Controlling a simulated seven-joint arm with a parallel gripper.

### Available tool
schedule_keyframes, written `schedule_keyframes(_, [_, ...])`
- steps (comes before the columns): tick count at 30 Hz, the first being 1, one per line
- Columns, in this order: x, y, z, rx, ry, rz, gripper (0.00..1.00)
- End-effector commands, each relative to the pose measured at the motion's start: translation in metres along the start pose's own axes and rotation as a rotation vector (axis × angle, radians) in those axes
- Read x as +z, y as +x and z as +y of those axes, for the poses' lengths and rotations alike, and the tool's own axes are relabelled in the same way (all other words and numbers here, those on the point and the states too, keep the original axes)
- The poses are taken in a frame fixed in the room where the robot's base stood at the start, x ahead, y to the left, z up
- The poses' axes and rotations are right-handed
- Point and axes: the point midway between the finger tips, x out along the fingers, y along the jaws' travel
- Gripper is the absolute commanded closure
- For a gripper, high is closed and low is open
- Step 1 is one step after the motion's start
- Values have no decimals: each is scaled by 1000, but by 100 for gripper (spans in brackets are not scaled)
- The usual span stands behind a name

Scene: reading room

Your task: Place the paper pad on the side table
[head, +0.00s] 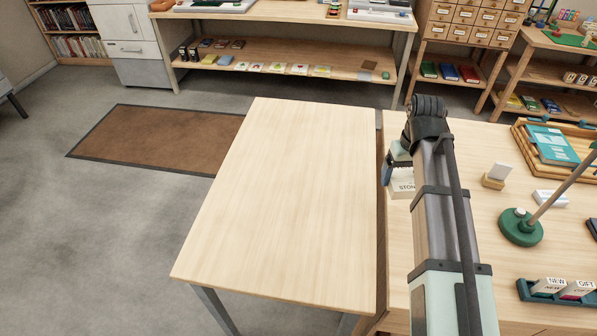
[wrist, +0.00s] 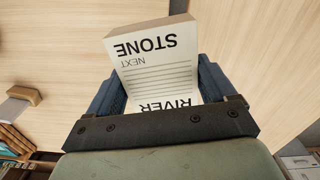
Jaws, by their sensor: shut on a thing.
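The paper pad (wrist: 152,62) is a white block printed STONE, NEXT and RIVER. It stands between the two blue fingers of my gripper (wrist: 158,84), which is shut on it. In the head view the pad (head: 402,184) shows partly below my gripper (head: 392,172), at the left edge of the right-hand desk. The side table (head: 285,200) is the bare pale wooden table in the middle of the head view, just left of the pad. My arm hides part of the desk beside the pad.
The desk (head: 505,265) on the right holds a wooden tray (head: 522,140), a green round base with a rod (head: 520,227), small blocks (head: 496,175) and a card holder (head: 540,291). A narrow gap separates the desk from the side table. The side table top is clear.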

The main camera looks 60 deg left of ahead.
Motion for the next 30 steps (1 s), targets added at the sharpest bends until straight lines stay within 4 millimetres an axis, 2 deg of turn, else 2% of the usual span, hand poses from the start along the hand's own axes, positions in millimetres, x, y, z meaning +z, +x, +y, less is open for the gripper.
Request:
schedule_keyframes(1, [-9,0,-17,0,-27,-2,50])
schedule_keyframes(11, [-56,1,-122,0,-182,-13,50])
schedule_keyframes(21, [-112,-1,-234,3,-296,-18,50])
schedule_keyframes(25, [-139,-3,-265,4,-273,-17,50])
schedule_keyframes(30, [-178,-6,-273,5,-147,-10,50])
